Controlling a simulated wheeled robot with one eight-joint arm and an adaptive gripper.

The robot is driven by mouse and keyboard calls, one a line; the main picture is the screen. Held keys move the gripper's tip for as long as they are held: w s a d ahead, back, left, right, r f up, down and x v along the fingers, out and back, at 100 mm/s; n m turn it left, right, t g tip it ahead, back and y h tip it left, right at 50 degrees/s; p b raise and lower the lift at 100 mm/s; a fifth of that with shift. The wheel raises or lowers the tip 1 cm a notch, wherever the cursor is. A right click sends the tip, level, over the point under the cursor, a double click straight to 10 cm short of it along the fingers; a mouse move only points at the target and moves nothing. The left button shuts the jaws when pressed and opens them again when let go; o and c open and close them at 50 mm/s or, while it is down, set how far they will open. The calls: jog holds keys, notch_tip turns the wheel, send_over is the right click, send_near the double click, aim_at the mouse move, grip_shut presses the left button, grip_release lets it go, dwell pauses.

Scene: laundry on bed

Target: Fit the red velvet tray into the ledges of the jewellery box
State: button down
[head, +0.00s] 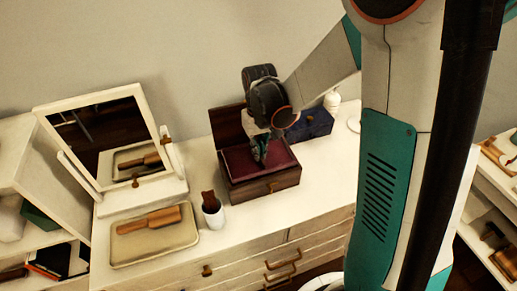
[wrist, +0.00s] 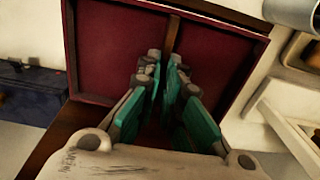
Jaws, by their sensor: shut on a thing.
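The jewellery box (head: 262,188) is dark wood and stands on the dresser with its lid (head: 227,124) raised at the back. The red velvet tray (head: 284,161) lies at the box's opening. In the wrist view the tray (wrist: 112,45) has a red lining, a dark wooden rim and a wooden divider (wrist: 173,33) across its middle. My gripper (wrist: 160,70) points down and is shut on the tray at this divider; it also shows in the head view (head: 260,158). The ledges are hidden, and I cannot tell whether the tray rests on them.
A dark blue box (head: 312,124) stands behind the jewellery box at right. A beige tray (head: 180,240) holding a wooden brush and a tilted mirror (head: 108,135) are farther left. The dresser top (head: 325,185) is clear at right.

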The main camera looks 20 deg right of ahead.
jog(key=shift+f+b, duration=0.65)
jog(key=shift+f, duration=0.15)
jog(key=c, duration=1.7)
grip_release()
notch_tip(320, 180, up, 12)
jog(key=shift+r, duration=0.1)
